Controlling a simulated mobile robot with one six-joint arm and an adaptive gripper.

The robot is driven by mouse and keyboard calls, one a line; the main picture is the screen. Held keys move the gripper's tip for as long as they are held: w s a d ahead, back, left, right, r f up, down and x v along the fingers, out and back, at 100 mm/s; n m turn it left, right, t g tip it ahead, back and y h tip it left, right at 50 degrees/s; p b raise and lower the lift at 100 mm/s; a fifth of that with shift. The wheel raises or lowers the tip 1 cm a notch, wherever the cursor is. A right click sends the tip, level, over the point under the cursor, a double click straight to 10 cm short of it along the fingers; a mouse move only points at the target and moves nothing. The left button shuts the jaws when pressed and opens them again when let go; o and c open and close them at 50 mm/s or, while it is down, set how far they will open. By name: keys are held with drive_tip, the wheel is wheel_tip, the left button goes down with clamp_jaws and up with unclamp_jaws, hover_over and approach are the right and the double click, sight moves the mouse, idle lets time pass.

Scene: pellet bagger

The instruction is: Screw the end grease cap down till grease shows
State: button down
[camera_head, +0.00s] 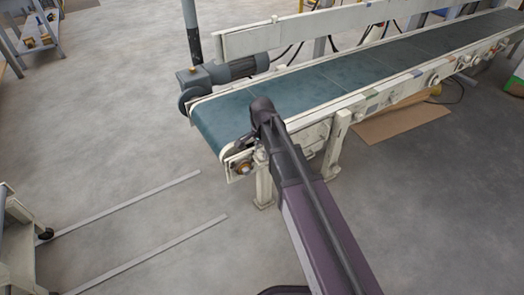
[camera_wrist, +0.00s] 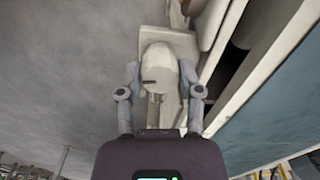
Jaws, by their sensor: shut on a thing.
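In the wrist view, my gripper (camera_wrist: 159,72) has a finger on each side of a pale, rounded cap (camera_wrist: 158,62). I take this to be the end grease cap, and the fingers are shut on it. The cap sits against a pale block (camera_wrist: 180,40) at the conveyor's end. No grease can be made out around it. In the head view, my arm reaches to the near end of the conveyor (camera_head: 225,118), and my gripper cannot be clearly made out there.
The conveyor's pale side frame (camera_head: 385,92) and legs (camera_head: 336,145) stand close to my arm. A grey motor (camera_head: 243,66) is on the far side. Flat cardboard (camera_head: 400,120) lies under the conveyor.

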drive_tip(key=shift+w, duration=0.2)
drive_tip(key=shift+c, duration=2.2)
unclamp_jaws()
drive_tip(key=shift+o, duration=0.9)
drive_tip(key=shift+s, duration=0.1)
drive_tip(key=shift+n, duration=0.3)
